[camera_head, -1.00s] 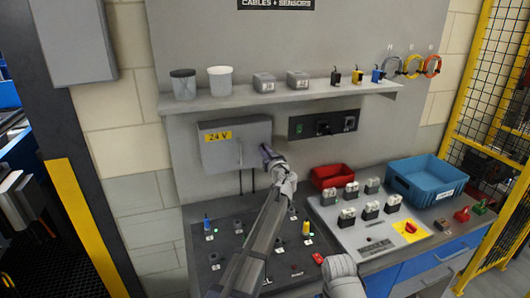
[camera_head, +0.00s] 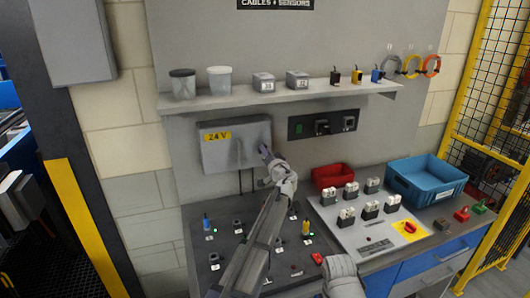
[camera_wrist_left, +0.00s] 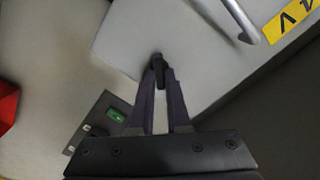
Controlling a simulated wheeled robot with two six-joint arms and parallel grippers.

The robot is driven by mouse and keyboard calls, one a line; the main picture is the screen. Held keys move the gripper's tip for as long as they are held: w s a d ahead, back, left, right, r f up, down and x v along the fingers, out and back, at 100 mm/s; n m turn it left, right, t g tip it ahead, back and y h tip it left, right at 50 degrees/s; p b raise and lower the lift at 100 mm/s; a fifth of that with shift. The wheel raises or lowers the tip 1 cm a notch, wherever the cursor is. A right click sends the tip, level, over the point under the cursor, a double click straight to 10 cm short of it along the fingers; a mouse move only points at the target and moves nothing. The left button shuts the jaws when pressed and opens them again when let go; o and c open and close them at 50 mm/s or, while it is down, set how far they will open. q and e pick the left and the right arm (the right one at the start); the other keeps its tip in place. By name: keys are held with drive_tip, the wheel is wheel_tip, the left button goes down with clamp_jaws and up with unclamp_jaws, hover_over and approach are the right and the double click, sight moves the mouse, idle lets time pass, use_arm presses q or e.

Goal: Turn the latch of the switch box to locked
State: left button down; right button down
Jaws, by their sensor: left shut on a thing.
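The switch box (camera_head: 217,155) is a grey wall box with a yellow 24 V label, below the shelf; its door looks closed. In the left wrist view its grey front (camera_wrist_left: 135,35) fills the upper middle, with a bar handle (camera_wrist_left: 240,20) to the right. My left gripper (camera_head: 265,151) is at the box's right edge. In the left wrist view my left gripper (camera_wrist_left: 159,80) is shut on the small dark latch (camera_wrist_left: 158,62), whose tip shows between the fingertips. The fingers hide the rest of the latch in the head view.
A black switch panel (camera_head: 350,113) sits on the wall right of the box. The shelf (camera_head: 225,99) above carries cups and small parts. Below are a bench with pegs, a red bin (camera_head: 333,168) and a blue crate (camera_head: 401,184).

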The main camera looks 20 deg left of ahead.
use_arm(q)
drive_tip(key=m, duration=0.8)
drive_tip(key=shift+f+m, duration=0.15)
drive_tip(key=shift+m, duration=0.55)
drive_tip(key=c, duration=0.9)
unclamp_jaws()
drive_tip(key=shift+d, duration=0.1)
drive_tip(key=v, duration=0.7)
drive_tip(key=shift+s+d, duration=0.2)
drive_tip(key=shift+s, duration=0.1)
